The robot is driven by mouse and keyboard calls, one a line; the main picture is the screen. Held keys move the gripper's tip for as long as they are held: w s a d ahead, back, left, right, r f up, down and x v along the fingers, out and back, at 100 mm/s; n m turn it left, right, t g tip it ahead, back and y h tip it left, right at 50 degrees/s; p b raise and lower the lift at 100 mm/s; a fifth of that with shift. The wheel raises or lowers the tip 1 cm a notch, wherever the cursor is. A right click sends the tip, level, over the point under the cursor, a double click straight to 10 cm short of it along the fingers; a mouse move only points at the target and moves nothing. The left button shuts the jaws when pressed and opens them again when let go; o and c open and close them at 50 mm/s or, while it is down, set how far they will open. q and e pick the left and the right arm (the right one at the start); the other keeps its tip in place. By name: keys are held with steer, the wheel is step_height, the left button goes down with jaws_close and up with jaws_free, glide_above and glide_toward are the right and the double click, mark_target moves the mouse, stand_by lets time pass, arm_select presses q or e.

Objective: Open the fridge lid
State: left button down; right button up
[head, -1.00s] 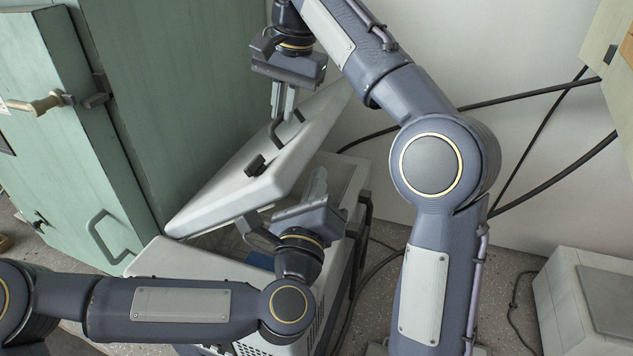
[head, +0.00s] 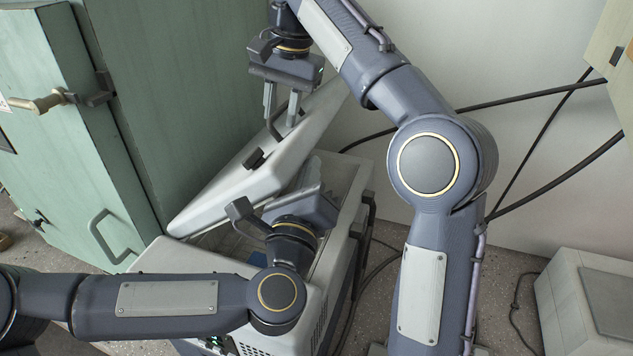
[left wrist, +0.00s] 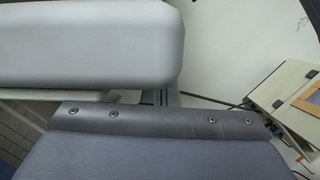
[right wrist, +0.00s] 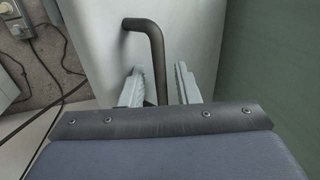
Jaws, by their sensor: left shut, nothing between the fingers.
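The white fridge lid (head: 225,190) is raised and tilted over the fridge body (head: 180,256), with a gap under it. Its dark bar handle (right wrist: 155,55) shows in the right wrist view, between my right gripper's spread fingers (right wrist: 159,88). In the head view, my right gripper (head: 282,104) is open above the lid, over the handle. My left gripper (head: 312,176) is shut and empty, low beside the lid's near edge, over the fridge opening. In the left wrist view, the lid (left wrist: 85,45) fills the upper left; the left fingertips are hidden there.
A green cabinet (head: 165,90) stands close behind and left of the fridge. Black cables (head: 540,95) run along the pale wall at right. A grey-white box (head: 570,300) sits on the floor at right.

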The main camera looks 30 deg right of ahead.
steer(key=shift+s+d, duration=0.1)
steer(key=shift+d, duration=0.15)
stand_by(0.5)
